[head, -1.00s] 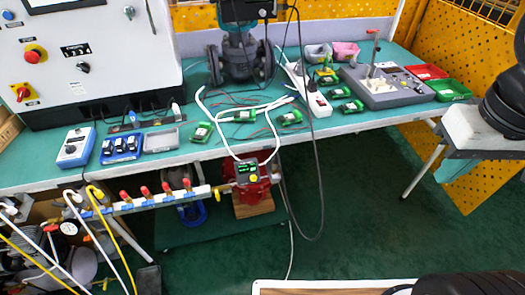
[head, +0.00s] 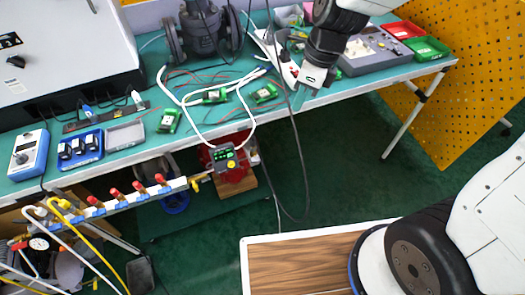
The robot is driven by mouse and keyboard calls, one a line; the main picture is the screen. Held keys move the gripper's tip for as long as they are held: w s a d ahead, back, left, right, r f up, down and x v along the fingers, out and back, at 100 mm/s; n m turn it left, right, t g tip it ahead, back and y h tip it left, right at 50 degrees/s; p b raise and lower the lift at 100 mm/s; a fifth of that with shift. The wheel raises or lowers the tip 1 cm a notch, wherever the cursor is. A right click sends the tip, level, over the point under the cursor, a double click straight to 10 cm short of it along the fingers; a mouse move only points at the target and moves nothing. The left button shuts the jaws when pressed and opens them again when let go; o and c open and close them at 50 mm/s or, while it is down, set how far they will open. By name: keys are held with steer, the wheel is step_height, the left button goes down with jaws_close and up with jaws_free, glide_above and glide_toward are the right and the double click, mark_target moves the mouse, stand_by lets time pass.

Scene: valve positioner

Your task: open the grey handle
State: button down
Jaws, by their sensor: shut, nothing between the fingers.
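My gripper (head: 298,101) is at the lower end of my black and white arm, over the front edge of the bench. I cannot make out a grey handle for certain. A pipe manifold (head: 125,199) with several red handles runs below the bench at the lower left.
The green bench (head: 350,90) carries green modules, white cables and a grey panel box (head: 372,52), partly behind my arm. A dark cable (head: 303,170) hangs in front of the bench. The green floor right of the red valve is clear.

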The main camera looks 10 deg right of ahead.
steer(key=w+a+f+m, duration=0.3)
steer(key=a+f+m, duration=0.2)
steer(key=f+m, duration=0.45)
glide_toward(260, 159)
steer(key=shift+g, duration=0.3)
steer(key=x, duration=0.7)
steer(key=shift+w, duration=0.3)
steer(key=shift+w+d+f, duration=0.1)
steer(key=shift+d+f, duration=0.15)
steer(key=shift+d, duration=0.2)
steer(key=shift+d+f, duration=0.1)
steer(key=shift+f, duration=0.05)
steer(key=shift+w+d+f, duration=0.1)
steer(key=shift+d+f, duration=0.1)
steer(key=shift+f, duration=0.25)
stand_by(0.4)
steer(key=shift+r, duration=0.1)
